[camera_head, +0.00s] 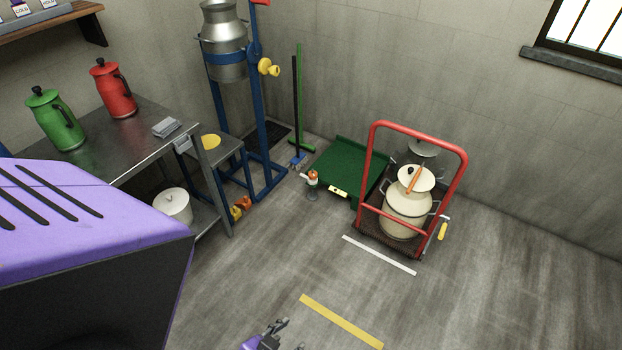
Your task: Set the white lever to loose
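A small grey post (312,190) with an orange-and-white top stands on the floor left of the green platform. A short white piece (304,175) sticks out to the left from its top; it may be the white lever, but it is too small to tell its setting. My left gripper (286,335) shows at the bottom edge, dark with a purple part behind it. Its fingers look spread and empty, far in front of the post and apart from everything. My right gripper is not in view.
A red-handled cart (459,180) carries a cream pot (404,219). A green platform (340,165) lies beside it. A blue stand (262,120) holds a metal can (224,55). A steel table (140,140) bears green and red jugs. The floor around the yellow stripe (340,321) is clear.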

